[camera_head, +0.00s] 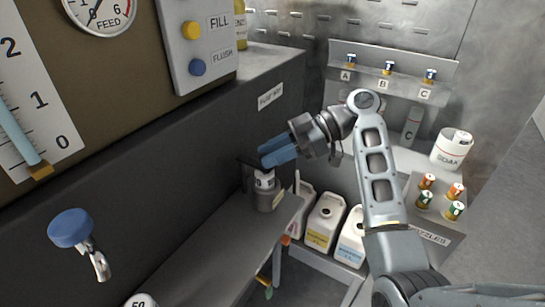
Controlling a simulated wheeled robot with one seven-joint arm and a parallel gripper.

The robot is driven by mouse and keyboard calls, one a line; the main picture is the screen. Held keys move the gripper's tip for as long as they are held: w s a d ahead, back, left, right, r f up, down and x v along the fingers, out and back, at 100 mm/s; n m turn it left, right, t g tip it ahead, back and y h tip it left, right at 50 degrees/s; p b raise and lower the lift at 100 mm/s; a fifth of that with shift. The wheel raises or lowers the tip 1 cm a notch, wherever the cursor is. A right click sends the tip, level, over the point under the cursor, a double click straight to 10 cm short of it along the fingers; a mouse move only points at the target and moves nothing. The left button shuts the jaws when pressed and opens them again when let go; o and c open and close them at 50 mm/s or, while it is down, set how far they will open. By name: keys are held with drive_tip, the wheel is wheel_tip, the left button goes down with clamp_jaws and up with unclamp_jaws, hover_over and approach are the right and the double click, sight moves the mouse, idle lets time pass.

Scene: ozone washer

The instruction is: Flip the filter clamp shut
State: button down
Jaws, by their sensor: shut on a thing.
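My gripper (268,157), with blue fingers, is at the dark wall beside a grey cylindrical housing with a white upper part (265,182). Its fingers are closed on a thin dark piece (247,162) that sticks out to their left, which looks like the filter clamp. The piece lies roughly level above the housing. The fingers hide much of it, and I cannot tell where it is hinged or whether it touches the housing.
A grey ledge (215,250) runs below the housing. A blue-knobbed tap (72,228) juts out at left. White jugs (325,222) stand low behind the ledge. A nozzle rack (440,203) and a SOAK tub (452,148) are right of my arm.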

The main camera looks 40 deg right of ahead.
drive_tip(key=shift+d+f, duration=0.1)
idle(0.4)
drive_tip(key=c, duration=1.2)
unclamp_jaws()
drive_tip(key=shift+w, duration=0.1)
drive_tip(key=shift+d, duration=0.1)
drive_tip(key=shift+v, duration=3.85)
drive_tip(key=shift+p, duration=0.3)
